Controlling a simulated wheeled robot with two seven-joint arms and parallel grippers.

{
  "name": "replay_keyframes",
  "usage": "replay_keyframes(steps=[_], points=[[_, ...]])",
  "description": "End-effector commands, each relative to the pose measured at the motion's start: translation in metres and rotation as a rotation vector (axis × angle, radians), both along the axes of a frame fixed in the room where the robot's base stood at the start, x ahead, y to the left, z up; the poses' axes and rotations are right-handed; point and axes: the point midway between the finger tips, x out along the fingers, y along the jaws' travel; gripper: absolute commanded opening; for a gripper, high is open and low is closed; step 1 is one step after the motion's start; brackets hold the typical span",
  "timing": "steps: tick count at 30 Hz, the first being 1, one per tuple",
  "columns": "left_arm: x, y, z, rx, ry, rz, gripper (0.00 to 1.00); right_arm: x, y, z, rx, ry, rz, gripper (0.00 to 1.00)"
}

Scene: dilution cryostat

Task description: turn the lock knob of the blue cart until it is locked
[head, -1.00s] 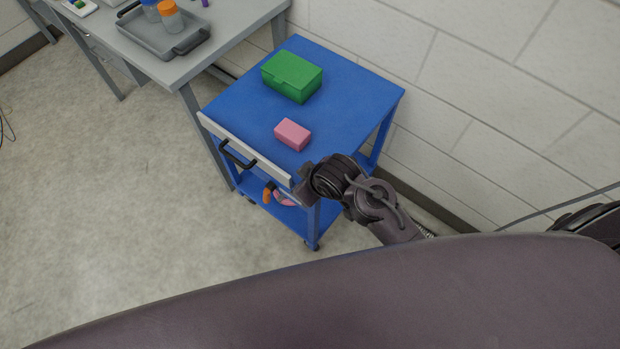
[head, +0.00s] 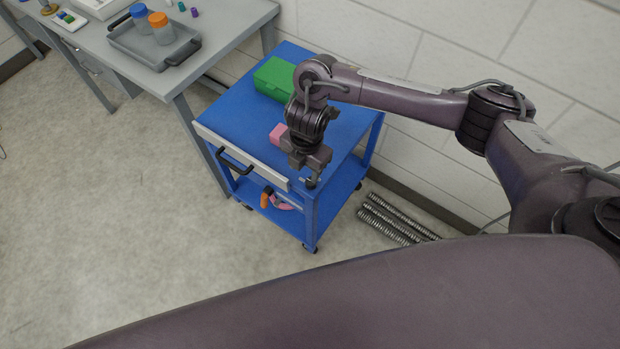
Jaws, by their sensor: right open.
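The blue cart (head: 240,118) stands against the wall, with a black handle (head: 235,162) on its pale front panel. My right gripper (head: 309,180) points down at the cart's front right corner, beside the right end of that panel. It is open, with nothing seen between its fingers. I cannot make out the lock knob; the gripper and wrist cover that corner. I cannot tell whether the fingers touch anything. My left gripper is not in view.
A green box (head: 272,78) and a pink block (head: 277,133), partly hidden by my wrist, are on the cart top. An orange-handled tool (head: 266,196) is on the lower shelf. A grey desk with a tray (head: 150,45) stands left. Ribbed metal rods (head: 395,220) lie right. Floor at left is clear.

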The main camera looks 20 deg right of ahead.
Motion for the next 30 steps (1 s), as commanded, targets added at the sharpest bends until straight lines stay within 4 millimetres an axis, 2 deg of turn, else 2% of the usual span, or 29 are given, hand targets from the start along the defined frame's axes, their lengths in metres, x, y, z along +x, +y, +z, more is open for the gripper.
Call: replay_keyframes(steps=[1,5,12,18,30], points=[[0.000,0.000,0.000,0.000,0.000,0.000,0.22,0.003,-0.011,0.003,-0.026,0.006,0.003,0.48],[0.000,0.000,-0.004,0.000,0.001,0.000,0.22,0.002,-0.020,-0.003,-0.049,0.021,0.006,0.48],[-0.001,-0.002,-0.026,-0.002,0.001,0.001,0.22,0.001,-0.018,-0.043,-0.046,0.023,0.007,0.48],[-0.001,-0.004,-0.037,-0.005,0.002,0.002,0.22,0.002,-0.018,-0.067,-0.046,0.020,0.007,0.48],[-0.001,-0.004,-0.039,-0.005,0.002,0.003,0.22,0.003,-0.018,-0.073,-0.046,0.017,0.008,0.48]])
